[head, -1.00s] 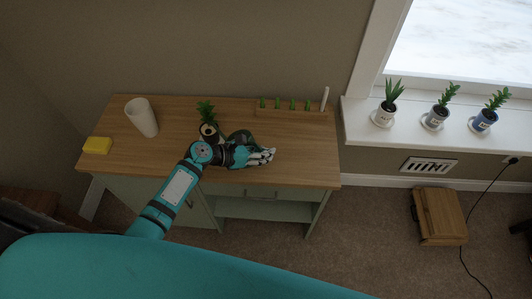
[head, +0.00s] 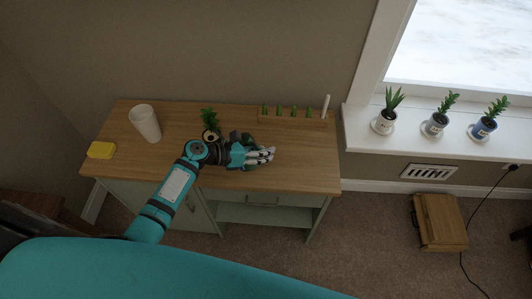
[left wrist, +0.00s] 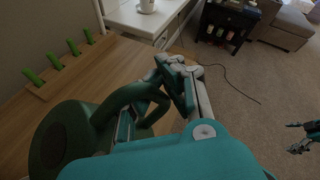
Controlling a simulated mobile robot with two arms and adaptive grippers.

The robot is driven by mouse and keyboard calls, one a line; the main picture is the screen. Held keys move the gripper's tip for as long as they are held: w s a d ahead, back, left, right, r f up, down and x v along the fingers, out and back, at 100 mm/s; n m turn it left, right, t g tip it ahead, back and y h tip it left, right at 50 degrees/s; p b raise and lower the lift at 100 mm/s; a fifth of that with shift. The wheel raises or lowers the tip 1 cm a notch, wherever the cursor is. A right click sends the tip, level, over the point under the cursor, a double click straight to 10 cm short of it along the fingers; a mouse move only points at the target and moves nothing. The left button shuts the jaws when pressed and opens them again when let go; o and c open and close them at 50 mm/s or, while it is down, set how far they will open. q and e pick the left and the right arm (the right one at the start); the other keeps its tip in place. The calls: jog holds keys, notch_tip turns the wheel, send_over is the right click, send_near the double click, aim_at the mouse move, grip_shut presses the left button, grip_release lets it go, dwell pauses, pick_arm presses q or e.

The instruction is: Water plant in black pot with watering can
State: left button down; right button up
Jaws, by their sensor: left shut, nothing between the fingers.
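A white cup (head: 145,123) and yellow block (head: 101,150) are on the cabinet top's left. A wooden rack (head: 290,118) with green pegs lies at the back. Potted plants stand on the windowsill (head: 360,135). A wooden box (head: 440,221) and cable are on the floor.

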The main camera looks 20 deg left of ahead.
pick_arm(q)
jog(key=s+d+f+m+y, duration=0.1)
jog(key=d+f+m+y, duration=0.2)
jog(key=d+f, duration=0.1)
jog(key=shift+s+d+f+t+y+b, duration=0.35)
jog(key=shift+s+t+y, duration=0.05)
dwell(1.8)
jog(key=shift+r, duration=0.1)
dwell(1.1)
